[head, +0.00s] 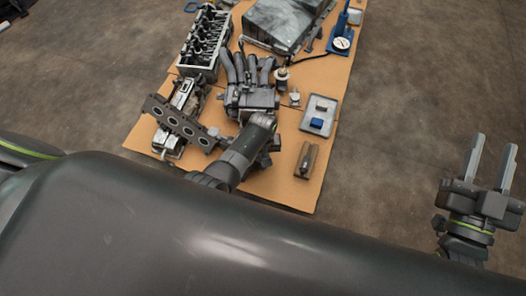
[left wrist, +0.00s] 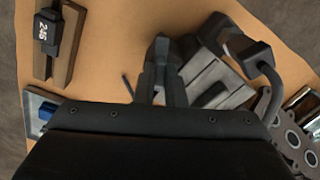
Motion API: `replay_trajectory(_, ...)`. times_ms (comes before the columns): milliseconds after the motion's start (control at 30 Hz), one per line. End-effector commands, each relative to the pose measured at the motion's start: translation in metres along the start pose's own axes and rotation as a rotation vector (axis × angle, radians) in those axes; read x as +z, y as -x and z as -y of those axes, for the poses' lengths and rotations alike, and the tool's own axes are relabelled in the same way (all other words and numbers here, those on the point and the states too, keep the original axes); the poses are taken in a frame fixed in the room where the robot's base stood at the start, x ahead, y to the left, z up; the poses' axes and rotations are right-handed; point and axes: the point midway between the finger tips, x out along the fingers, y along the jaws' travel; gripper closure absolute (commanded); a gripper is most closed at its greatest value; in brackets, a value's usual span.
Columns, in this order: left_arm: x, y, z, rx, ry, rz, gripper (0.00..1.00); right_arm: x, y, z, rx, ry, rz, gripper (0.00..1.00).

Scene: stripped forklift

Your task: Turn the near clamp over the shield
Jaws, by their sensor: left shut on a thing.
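My left gripper (left wrist: 158,62) is shut in the left wrist view, its fingertips close together beside a grey metal piece (left wrist: 212,78) that may be the shield. What its jaws hold is mostly hidden by the fingers; I cannot make out the near clamp clearly. A dark block with a bent rod (left wrist: 247,50) stands right of the grey piece. In the head view my left forearm and wrist cover most of this spot, and only dark parts show beside them. My right gripper (head: 493,143) is open and empty, out to the right over the floor.
A tray (head: 332,105) holds a blue item. A gasket plate (head: 180,122) lies left, with an engine head (head: 204,40) and manifold (head: 245,75) behind. Bare cardboard lies around the block.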

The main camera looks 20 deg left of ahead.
Motion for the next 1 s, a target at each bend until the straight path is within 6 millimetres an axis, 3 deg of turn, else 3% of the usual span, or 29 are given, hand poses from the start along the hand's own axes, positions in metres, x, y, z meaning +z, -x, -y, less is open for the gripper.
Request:
replay_trajectory(267, -0.001, 0.002, 0.001, -0.001, 0.128, -0.002, 1.00, 0.054, 0.015, 0.000, -0.001, -0.053, 0.323, 0.64)
replay_trajectory(467, -0.001, 0.002, 0.001, 0.000, 0.238, -0.003, 1.00, 0.090, 0.037, 0.004, -0.010, -0.090, 0.555, 0.64)
replay_trajectory(700, -0.001, 0.002, 0.001, 0.000, 0.403, -0.002, 1.00, 0.125, 0.076, 0.011, -0.031, -0.137, 0.831, 0.64)
replay_trajectory(1000, -0.002, 0.002, 0.001, 0.000, 0.666, -0.003, 1.00, 0.152, 0.133, 0.023, -0.068, -0.190, 1.154, 0.64)
